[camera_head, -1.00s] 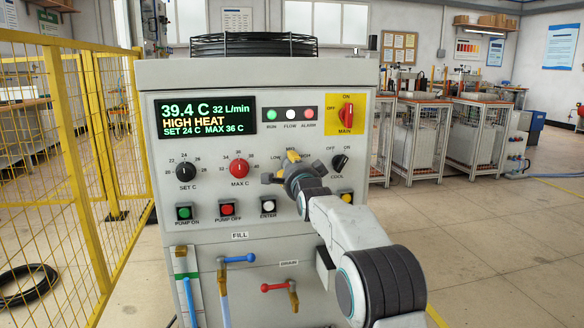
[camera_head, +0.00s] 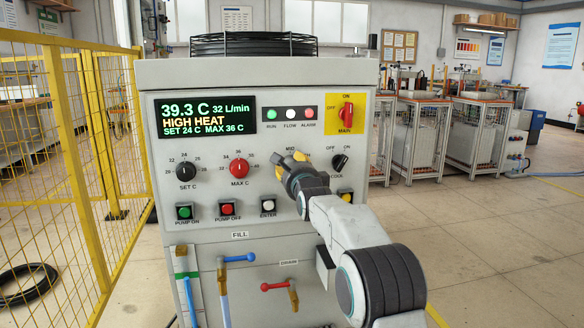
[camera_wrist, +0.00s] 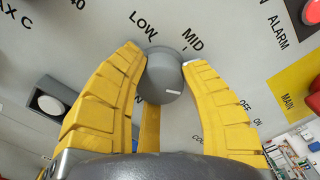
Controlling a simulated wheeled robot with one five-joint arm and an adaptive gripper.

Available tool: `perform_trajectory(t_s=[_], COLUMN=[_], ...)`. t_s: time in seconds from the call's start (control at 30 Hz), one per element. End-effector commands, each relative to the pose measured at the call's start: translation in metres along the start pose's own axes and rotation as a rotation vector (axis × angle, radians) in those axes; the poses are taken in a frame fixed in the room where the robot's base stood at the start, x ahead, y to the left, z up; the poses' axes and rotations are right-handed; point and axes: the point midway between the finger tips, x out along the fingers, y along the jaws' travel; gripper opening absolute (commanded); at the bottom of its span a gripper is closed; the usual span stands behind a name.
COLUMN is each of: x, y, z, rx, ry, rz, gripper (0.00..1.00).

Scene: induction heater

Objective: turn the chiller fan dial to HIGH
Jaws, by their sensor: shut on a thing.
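The chiller fan dial (camera_wrist: 163,76) is a round grey knob on the panel, under the LOW and MID labels in the wrist view. A short white mark lies on its lower right side, pointing rightward. The HIGH label is hidden behind my right finger. My gripper (camera_wrist: 165,63) has its two yellow fingers on either side of the knob, shut on it. In the head view my gripper (camera_head: 296,162) reaches the chiller panel (camera_head: 215,145) and covers the dial; only part of the MID label shows above it.
The red MAX C knob (camera_head: 239,168) is left of my gripper and the black COOL switch (camera_head: 340,162) is close on its right. Push buttons (camera_head: 268,207) sit below. Valve handles (camera_head: 238,258) stick out lower down. A yellow mesh fence (camera_head: 60,150) stands at left.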

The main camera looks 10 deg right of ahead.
Motion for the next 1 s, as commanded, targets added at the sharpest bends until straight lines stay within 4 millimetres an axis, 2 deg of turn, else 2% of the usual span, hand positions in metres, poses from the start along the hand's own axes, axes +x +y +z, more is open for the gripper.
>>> perform_trajectory(t_s=[0.47,0.5,0.77,1.0], x=[-0.0001,-0.0001,0.0,-0.0001], y=[-0.0023,-0.0022,-0.0009,-0.0004], z=[0.0014,0.0014,0.0006,0.0003], rx=[0.013,0.012,0.011,0.011], ry=[-0.003,-0.003,-0.001,-0.001], rz=[-0.006,-0.005,-0.002,-0.001], gripper=[0.09,0.45,0.69,0.69])
